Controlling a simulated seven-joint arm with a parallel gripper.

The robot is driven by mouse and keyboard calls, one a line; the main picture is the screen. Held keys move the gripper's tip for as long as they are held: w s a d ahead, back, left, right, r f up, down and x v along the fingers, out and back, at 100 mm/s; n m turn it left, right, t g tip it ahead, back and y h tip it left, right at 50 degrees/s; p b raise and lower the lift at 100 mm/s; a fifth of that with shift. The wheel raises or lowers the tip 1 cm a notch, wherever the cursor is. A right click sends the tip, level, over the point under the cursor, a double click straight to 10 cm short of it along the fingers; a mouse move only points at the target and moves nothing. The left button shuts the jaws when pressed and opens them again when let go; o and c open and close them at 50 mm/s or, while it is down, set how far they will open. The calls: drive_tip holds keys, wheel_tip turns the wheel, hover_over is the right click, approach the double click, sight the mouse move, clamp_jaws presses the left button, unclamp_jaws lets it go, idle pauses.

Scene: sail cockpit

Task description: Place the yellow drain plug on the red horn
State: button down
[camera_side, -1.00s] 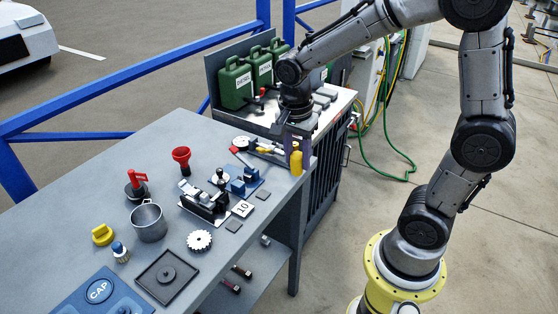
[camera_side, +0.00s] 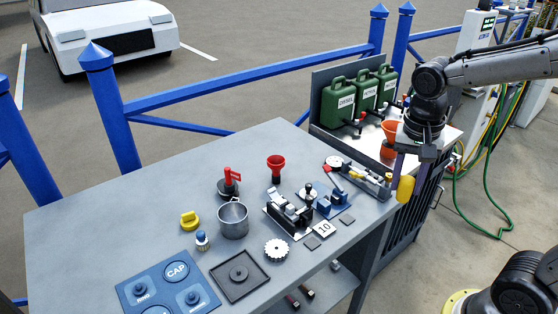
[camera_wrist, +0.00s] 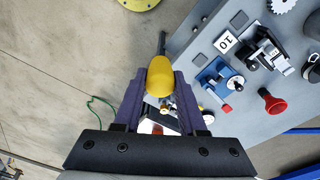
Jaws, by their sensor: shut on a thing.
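The yellow drain plug (camera_side: 189,220), a round piece with a raised grip, appears to be the one lying at the left of the grey table. The red horn (camera_side: 276,163) stands flared end up near the table's back edge; it also shows in the wrist view (camera_wrist: 272,102). My gripper (camera_side: 405,178) is at the table's right corner, well apart from both. Its purple fingers (camera_wrist: 158,88) are shut on a rounded, elongated yellow piece (camera_wrist: 160,72), which hangs upright in the side view (camera_side: 405,189). Its lower end is hard to make out.
A blue panel (camera_side: 167,285) and a black tray (camera_side: 240,276) lie in front. Green cans (camera_side: 339,104) and an orange funnel (camera_side: 390,138) stand behind my gripper.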

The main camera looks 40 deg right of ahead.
drive_tip(key=w+a+r+n+t, duration=0.1)
drive_tip(key=w+r+n, duration=0.2)
drive_tip(key=w+n, duration=0.25)
drive_tip(key=w+a+r+n, duration=0.1)
drive_tip(key=w+r+n, duration=0.35)
drive_tip(key=w, duration=0.25)
drive_tip(key=n+y, duration=0.1)
drive_tip(key=n, duration=0.3)
hover_over(275, 159)
drive_tip(key=f, duration=1.1)
drive_tip(key=shift+s, duration=0.4)
drive_tip(key=shift+w+f, duration=0.15)
drive_tip(key=shift+f, duration=1.65)
drive_tip(key=shift+f, duration=0.1)
drive_tip(key=shift+c, duration=2.4)
unclamp_jaws()
